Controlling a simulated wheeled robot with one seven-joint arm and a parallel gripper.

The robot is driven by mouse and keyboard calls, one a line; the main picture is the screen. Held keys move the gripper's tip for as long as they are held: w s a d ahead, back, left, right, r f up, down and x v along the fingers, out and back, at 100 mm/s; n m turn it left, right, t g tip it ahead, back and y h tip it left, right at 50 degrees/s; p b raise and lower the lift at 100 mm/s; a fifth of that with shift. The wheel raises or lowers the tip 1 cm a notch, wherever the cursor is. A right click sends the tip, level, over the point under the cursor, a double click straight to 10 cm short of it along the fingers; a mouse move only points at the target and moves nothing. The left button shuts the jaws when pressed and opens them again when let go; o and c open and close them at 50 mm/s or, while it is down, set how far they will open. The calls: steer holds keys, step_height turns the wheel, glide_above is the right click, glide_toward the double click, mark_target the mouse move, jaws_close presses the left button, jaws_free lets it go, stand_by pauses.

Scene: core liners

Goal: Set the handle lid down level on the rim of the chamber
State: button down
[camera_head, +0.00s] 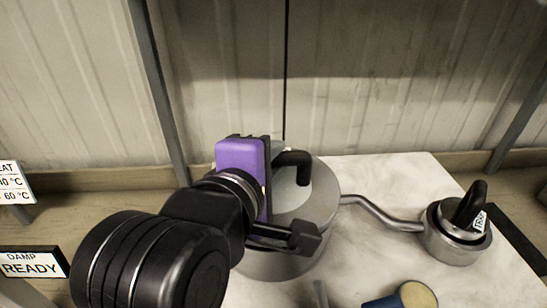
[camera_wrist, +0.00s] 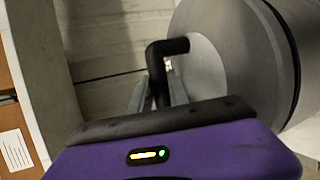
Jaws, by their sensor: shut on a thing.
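The handle lid (camera_head: 318,208) is a grey disc with a black bent handle (camera_head: 300,162). It is over the silver round chamber (camera_head: 282,268) on the pale table. In the wrist view the lid (camera_wrist: 205,65) shows its face side-on to me, with a dark ring between it and the chamber wall (camera_wrist: 307,50). I cannot tell whether lid and rim touch all round. My gripper (camera_wrist: 158,92), with a purple body, is shut on the black handle (camera_wrist: 170,47). In the head view my gripper and arm hide the left side of the lid and chamber.
A curved metal pipe (camera_head: 385,214) runs from the chamber to a smaller metal pot (camera_head: 450,248) with a black handle and a tag. A blue and tan cylinder (camera_head: 415,295) is at the front edge. A READY sign (camera_head: 32,265) stands at the left. A panelled wall is behind.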

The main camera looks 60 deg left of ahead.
steer(key=shift+f, duration=0.45)
stand_by(0.4)
steer(key=c, duration=1.2)
jaws_free()
steer(key=shift+o, duration=0.2)
steer(key=shift+f, duration=0.2)
steer(key=shift+v, duration=3.95)
